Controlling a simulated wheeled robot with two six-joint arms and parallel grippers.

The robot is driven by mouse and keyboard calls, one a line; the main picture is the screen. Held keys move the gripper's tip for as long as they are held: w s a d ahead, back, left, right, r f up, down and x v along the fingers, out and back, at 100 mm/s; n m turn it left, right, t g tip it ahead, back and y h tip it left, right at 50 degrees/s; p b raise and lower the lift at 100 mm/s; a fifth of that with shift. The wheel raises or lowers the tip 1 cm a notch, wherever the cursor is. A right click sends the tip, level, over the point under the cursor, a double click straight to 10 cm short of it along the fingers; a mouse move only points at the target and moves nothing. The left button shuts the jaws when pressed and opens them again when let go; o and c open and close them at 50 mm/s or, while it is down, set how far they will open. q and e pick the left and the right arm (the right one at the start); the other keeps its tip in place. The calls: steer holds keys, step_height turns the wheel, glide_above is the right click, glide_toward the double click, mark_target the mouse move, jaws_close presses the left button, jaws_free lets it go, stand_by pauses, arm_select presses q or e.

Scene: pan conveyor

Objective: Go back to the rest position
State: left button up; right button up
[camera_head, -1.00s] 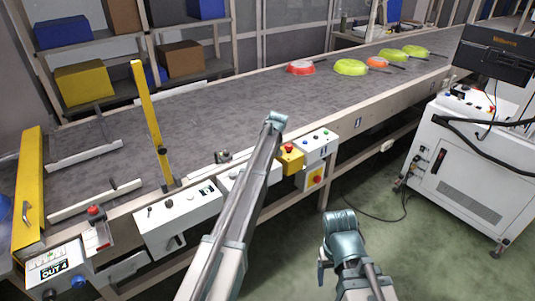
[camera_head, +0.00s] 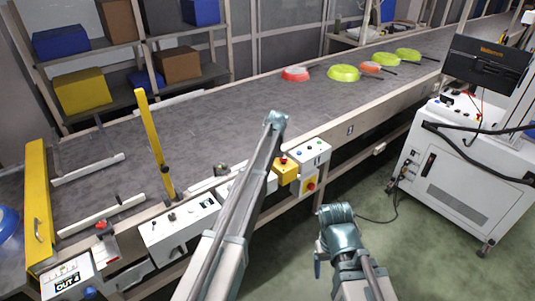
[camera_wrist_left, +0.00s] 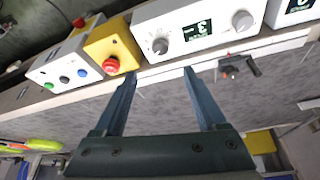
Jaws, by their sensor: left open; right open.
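My left arm reaches over the near edge of the conveyor (camera_head: 235,110). Its gripper is hidden behind the arm in the head view. In the left wrist view my left gripper (camera_wrist_left: 160,73) is open, its two fingers apart with nothing between them. The fingertips show against the conveyor's near rail, close to a yellow button box (camera_wrist_left: 110,45). My right arm is folded low at the front, over the floor. Its gripper (camera_head: 319,262) shows only in part, open, with no object seen in it.
Several pans lie on the far belt, among them a red one (camera_head: 296,74), a green one (camera_head: 343,73) and an orange one (camera_head: 370,67). A yellow post (camera_head: 154,140) stands left of my left arm. A white cart (camera_head: 465,170) stands right. Green floor lies between.

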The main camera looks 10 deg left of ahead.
arm_select(q)
steer(key=s+d+m+g, duration=0.1)
steer(key=s+d+m, duration=0.2)
steer(key=s, duration=1.1)
steer(key=s+d+f+m+g+h, duration=0.1)
steer(key=s+d+m, duration=0.3)
steer(key=s+d, duration=0.4)
steer(key=s+d+m+g, duration=0.1)
steer(key=s+d+m, duration=0.3)
steer(key=s, duration=1.8)
steer(key=shift+d+f+g, duration=0.25)
steer(key=shift+d+g, duration=0.15)
steer(key=shift+d, duration=0.5)
